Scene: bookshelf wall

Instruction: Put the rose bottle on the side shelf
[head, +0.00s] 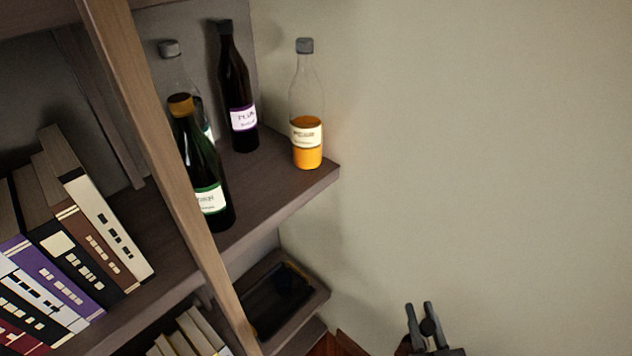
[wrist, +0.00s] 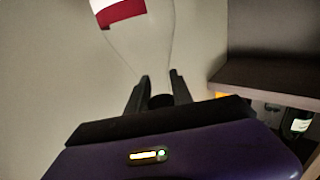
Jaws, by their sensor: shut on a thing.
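My gripper (head: 422,318) is at the bottom right of the head view, beside the wall and away from the shelves. In the wrist view, my gripper (wrist: 160,90) is shut on the dark-capped neck of a clear bottle with a white and red label (wrist: 122,12). This looks like the rose bottle, though its label cannot be read. Its far end is cut off by the top edge, and its body does not show in the head view.
On the side shelf stand an orange-filled bottle (head: 307,135), a dark purple-labelled bottle (head: 238,95), a green-labelled bottle (head: 208,170) and a clear bottle partly hidden. Its front right part is bare. A lower shelf holds a black tray (head: 268,318). A wooden upright (head: 150,110) separates the books.

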